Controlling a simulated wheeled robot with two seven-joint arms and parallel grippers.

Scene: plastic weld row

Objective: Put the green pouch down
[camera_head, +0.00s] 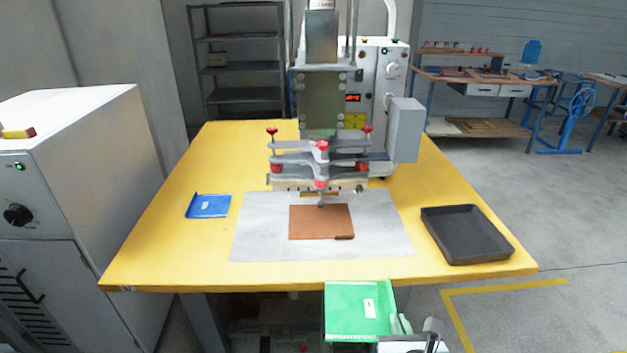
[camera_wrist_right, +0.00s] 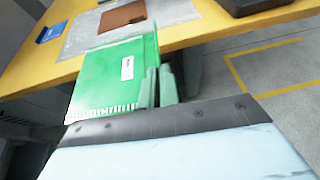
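The green pouch (camera_head: 352,310) with a white label is in front of the yellow table's near edge, at the bottom of the head view. It also shows in the right wrist view (camera_wrist_right: 112,80). My right gripper (camera_head: 401,324) is shut on the pouch's right edge, with its pale green fingers around that edge. In the right wrist view the fingers (camera_wrist_right: 158,88) grip the pouch's side. My left gripper is in neither view.
The yellow table (camera_head: 170,245) holds a welding press (camera_head: 320,130), a grey mat (camera_head: 262,248) with a brown piece (camera_head: 315,220), a blue pouch (camera_head: 208,206) at left and an empty-looking black tray (camera_head: 468,235) at right. Bare table shows between mat and tray.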

